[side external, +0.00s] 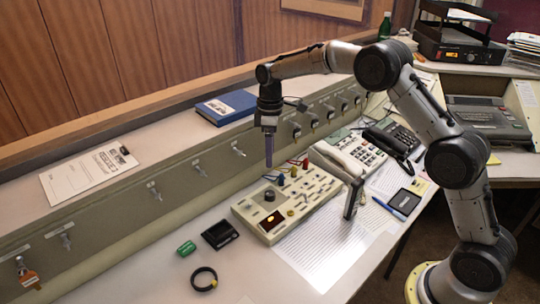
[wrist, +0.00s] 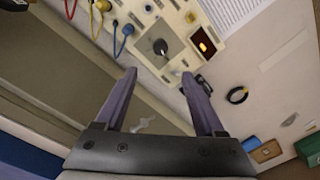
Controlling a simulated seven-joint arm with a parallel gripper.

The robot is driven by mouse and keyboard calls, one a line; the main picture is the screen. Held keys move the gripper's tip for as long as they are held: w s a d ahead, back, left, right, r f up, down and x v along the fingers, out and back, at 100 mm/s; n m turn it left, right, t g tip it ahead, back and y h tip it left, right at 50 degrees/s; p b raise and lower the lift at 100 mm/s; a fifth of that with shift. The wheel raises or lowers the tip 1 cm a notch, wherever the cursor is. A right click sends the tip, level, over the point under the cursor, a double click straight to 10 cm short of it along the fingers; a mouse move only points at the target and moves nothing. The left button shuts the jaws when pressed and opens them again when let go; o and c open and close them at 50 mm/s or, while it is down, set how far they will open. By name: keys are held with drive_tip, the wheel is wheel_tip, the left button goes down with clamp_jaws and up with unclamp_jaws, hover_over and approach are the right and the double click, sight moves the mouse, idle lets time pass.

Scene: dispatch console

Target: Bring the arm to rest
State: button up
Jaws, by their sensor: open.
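My gripper (side external: 269,150) hangs with its purple-grey fingers pointing down, above the back edge of the beige control panel (side external: 262,222). A gap shows between the gripper and the panel. In the wrist view my gripper (wrist: 158,76) has its two fingers spread wide, with nothing held between them. Past the fingertips, the panel shows a black knob (wrist: 160,47) and a small lit red display (wrist: 204,42). My arm reaches over the desk from the right, bent at the elbow.
Several switches line the sloped ledge (side external: 190,165) behind the panel. A blue book (side external: 226,107) and clipboard (side external: 88,174) lie on top. A telephone (side external: 349,155) stands right of the panel. Coloured cords (wrist: 124,38) rise near the gripper.

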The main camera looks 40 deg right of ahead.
drive_tip(key=s+r+t, duration=0.2)
drive_tip(key=s+r, duration=0.1)
drive_tip(key=r, duration=1)
drive_tip(key=s+r+m+t, duration=0.1)
drive_tip(key=s+r+t, duration=0.1)
drive_tip(key=s+r, duration=0.85)
drive_tip(key=s+f+m+t, duration=0.2)
drive_tip(key=s+m, duration=0.1)
drive_tip(key=s, duration=1.3)
drive_tip(key=s+f+m, duration=0.4)
drive_tip(key=s+f, duration=0.3)
drive_tip(key=f, duration=0.1)
drive_tip(key=shift+s+a+f, duration=0.15)
drive_tip(key=shift+s+a, duration=0.1)
drive_tip(key=shift+a, duration=0.05)
